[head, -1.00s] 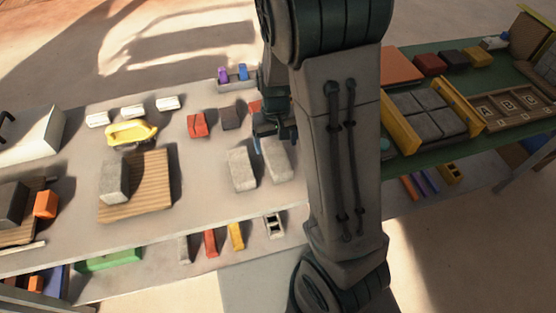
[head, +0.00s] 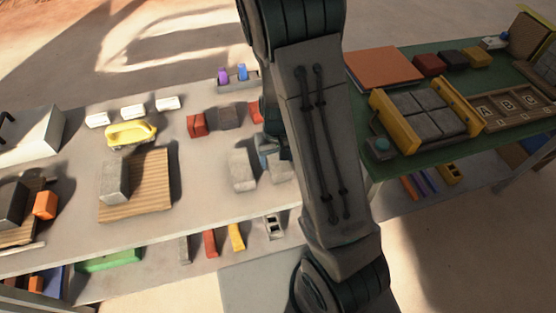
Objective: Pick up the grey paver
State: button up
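Two light grey pavers lie side by side on the left table in the head view, the left one (head: 242,171) in plain sight and the right one (head: 279,170) partly covered by my gripper and arm. My gripper (head: 268,152) is low at the far end of the right paver, close to it. Its fingers are mostly hidden, so I cannot tell whether they are open or touch the paver. Another grey block (head: 114,181) stands on a slatted wooden board (head: 150,190) to the left.
Red (head: 197,125) and dark (head: 229,118) blocks lie behind the pavers. A yellow-handled tool (head: 131,134) lies near the board. On the green table at right, a yellow-sided press (head: 394,122) holds several grey slabs, beside a lettered tray (head: 510,108).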

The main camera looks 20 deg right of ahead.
jog(key=c, duration=1.2)
jog(key=shift+r, duration=0.1)
